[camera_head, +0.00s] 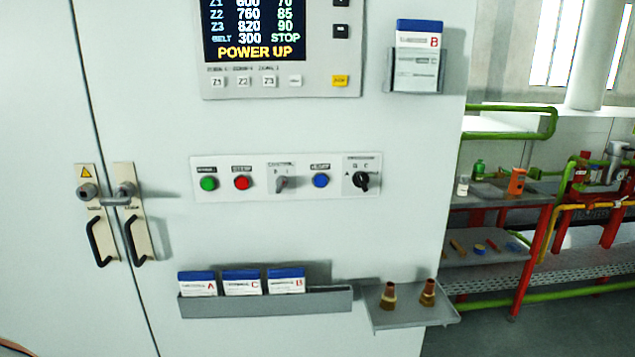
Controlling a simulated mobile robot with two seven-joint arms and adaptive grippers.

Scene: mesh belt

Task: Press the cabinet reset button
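A white switch strip (225,162) is mounted on the pale cabinet front (400,250). On it, from left to right, are a green button (208,183), a red button (241,182), a grey selector switch (281,183), a blue button (320,180) and a black rotary knob (361,181). The small labels above them are too blurred to read, so I cannot confirm from text which one is the reset button. Nothing covers the buttons. Neither of my grippers is in view.
A display panel (355,60) reading "POWER UP" sits above the strip. A card rack (325,301) and a small shelf (385,318) with two brass fittings jut out below. Door handles (98,242) project at left. A red-framed bench (540,225) stands at right.

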